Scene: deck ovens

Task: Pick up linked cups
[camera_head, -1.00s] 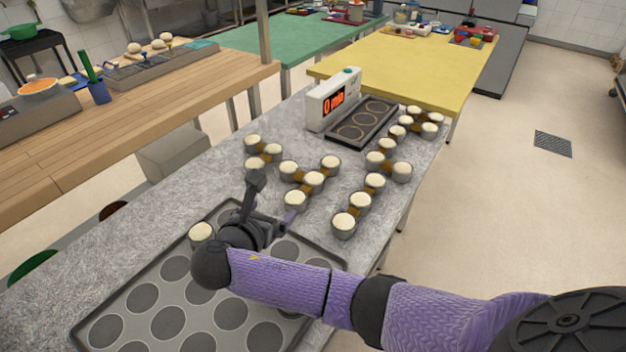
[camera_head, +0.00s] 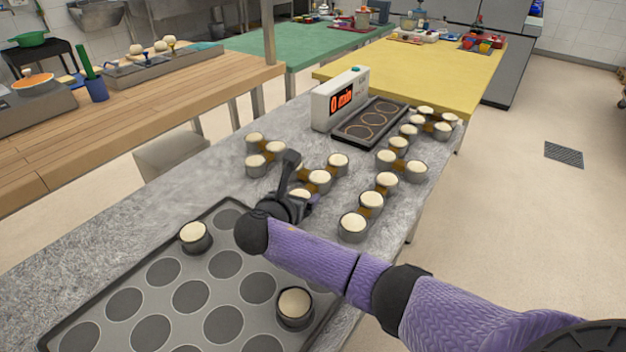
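Several grey cups with pale tops stand on the grey stone counter, joined in clusters by brown links. A middle cluster (camera_head: 319,178) is partly hidden by my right gripper (camera_head: 299,184). That gripper is open, its fingers spread at the cluster's near left side; I cannot tell whether it touches a cup. A right row (camera_head: 371,201) runs along the counter's right edge, with more linked cups (camera_head: 398,144) farther back. Single cups stand on the tray, at its far left (camera_head: 195,236) and right (camera_head: 294,308). My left gripper is out of view.
The dark muffin tray (camera_head: 146,270) with round wells fills the near counter. Bare counter lies left of the clusters.

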